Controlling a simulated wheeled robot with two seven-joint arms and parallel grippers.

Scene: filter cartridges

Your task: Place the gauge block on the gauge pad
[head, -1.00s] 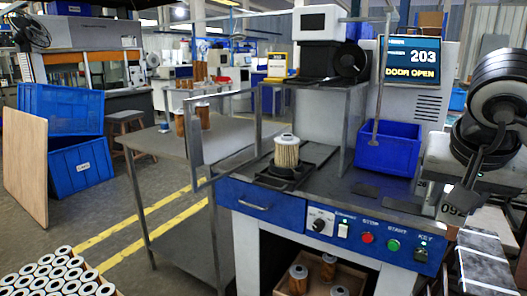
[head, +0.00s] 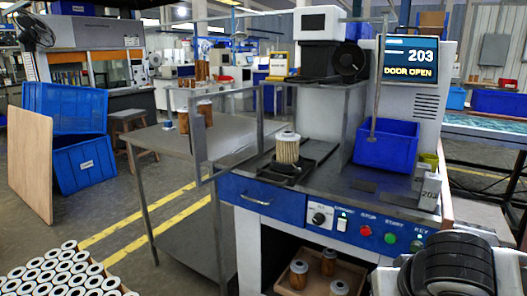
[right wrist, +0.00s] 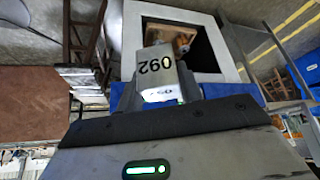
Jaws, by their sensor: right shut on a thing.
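A white gauge block (right wrist: 155,72) marked 092 is in the right wrist view, sticking out beyond my right gripper (right wrist: 160,104), which is shut on it. In the head view only my dark right arm shows, at the lower right; the block and fingertips are out of that view. Dark flat plates lie on the front of the blue bench: one left (head: 364,187) and one right (head: 400,206). I cannot tell which is the gauge pad. A white block or card (head: 430,192) marked 203 stands at the bench's right end. My left gripper is not in view.
A pleated filter cartridge (head: 287,148) stands on a black fixture in the bench. A blue bin (head: 387,147) sits at the back right. The screen (head: 410,60) reads 203, DOOR OPEN. An open door frame (head: 199,125) projects left. Buttons line the bench front.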

